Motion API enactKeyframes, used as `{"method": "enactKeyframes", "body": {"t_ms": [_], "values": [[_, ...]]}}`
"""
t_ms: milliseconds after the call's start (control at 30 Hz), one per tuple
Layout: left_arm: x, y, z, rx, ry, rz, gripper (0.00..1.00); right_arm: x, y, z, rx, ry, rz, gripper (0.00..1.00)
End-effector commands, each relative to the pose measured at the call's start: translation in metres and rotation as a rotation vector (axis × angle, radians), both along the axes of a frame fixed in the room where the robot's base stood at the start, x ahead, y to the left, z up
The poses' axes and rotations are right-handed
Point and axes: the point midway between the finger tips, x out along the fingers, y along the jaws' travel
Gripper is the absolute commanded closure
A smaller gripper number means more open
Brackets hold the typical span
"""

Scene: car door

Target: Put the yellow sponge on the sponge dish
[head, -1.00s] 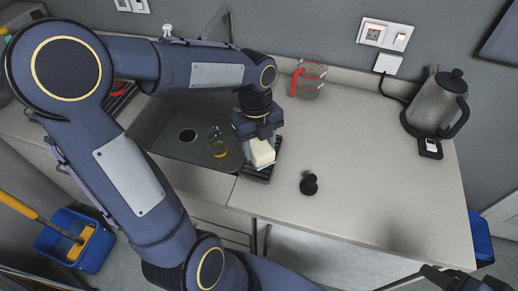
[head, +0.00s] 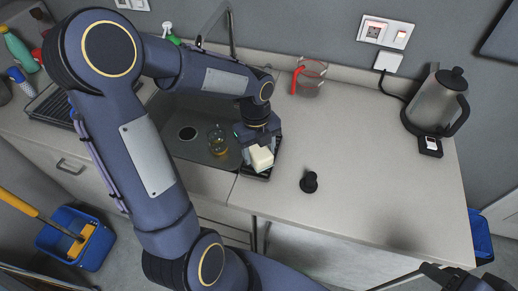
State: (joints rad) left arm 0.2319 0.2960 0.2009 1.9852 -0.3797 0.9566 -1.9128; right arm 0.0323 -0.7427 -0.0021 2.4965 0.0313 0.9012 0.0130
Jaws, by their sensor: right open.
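The sponge (head: 262,158) is a pale yellow block at the right edge of the sink. My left gripper (head: 258,148) comes down from above with its fingers around the sponge and is shut on it. The sponge dish (head: 258,174) is a dark ribbed tray under the sponge, partly hidden by it. I cannot tell whether the sponge touches the dish. My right gripper (head: 455,278) is open and empty at the bottom right edge, partly cut off.
A sink with a glass (head: 217,141) lies left of the dish. A black knob-like object (head: 309,182) stands on the counter to the right. A red-handled measuring cup (head: 310,78) and a kettle (head: 438,102) stand farther back. The counter's middle right is clear.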

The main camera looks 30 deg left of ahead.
Motion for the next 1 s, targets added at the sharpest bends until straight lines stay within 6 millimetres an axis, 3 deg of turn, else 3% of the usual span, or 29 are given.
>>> {"method": "enactKeyframes", "body": {"t_ms": [100,467,1000], "values": [[0.000,0.000,0.000,0.000,0.000,0.000,0.30,0.000,0.000,0.000,0.000,0.000,0.000,0.54],[0.001,0.000,0.007,0.000,-0.001,0.000,0.30,0.000,0.000,0.004,0.000,0.000,0.000,0.54],[0.008,0.010,0.107,0.000,-0.004,0.000,0.30,0.000,0.000,0.003,0.000,0.000,0.000,0.54]]}}
